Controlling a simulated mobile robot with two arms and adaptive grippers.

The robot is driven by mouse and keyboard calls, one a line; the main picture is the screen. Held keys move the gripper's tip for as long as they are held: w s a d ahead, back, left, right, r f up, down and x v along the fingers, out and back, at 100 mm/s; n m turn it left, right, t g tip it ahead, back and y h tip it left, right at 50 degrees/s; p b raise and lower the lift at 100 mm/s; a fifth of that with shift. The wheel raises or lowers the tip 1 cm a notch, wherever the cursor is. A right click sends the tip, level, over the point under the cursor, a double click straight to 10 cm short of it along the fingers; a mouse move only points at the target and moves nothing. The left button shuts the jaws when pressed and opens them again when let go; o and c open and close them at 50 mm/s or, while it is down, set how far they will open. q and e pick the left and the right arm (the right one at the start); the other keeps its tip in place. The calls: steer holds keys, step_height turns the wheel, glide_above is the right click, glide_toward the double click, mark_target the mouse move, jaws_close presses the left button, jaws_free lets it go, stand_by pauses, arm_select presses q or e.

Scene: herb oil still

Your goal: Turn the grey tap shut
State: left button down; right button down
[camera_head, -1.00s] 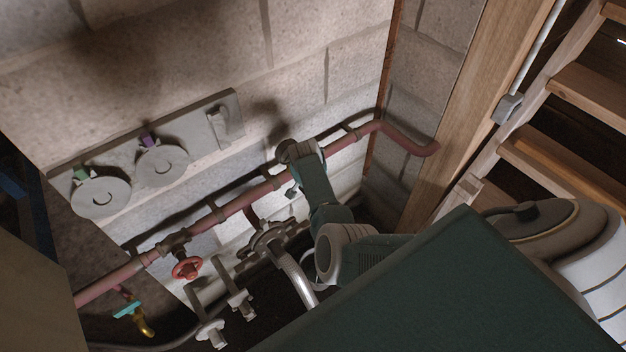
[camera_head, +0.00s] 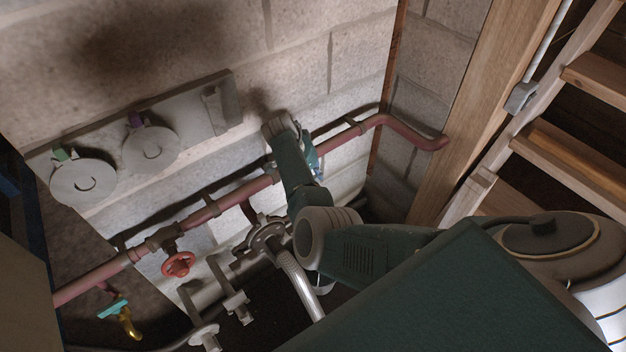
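A grey round wheel-like fitting (camera_head: 266,236) sits on the pipework below the red pipe, with a ribbed silver hose (camera_head: 298,283) running down from it. It is the likeliest grey tap, but I cannot tell for sure, and my arm covers the area to its right. My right arm comes in from the right and bends up in front of the red pipe, its wrist above and to the right of the grey fitting. My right gripper is mostly hidden behind the wrist; only a small pale part shows by the pipe, and its fingers cannot be made out. My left gripper is out of view.
A red handwheel (camera_head: 178,264) hangs below the red pipe (camera_head: 228,203). A brass tap with a teal handle (camera_head: 113,308) is at lower left. Grey brackets (camera_head: 237,305) stand beside the hose. Two grey discs (camera_head: 150,150) hang on a wall board. Wooden stairs (camera_head: 575,153) rise at right.

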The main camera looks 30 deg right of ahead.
stand_by(0.4)
steer(key=c, duration=1.6)
jaws_free()
steer(key=v, duration=1.2)
steer(key=shift+d, duration=0.1)
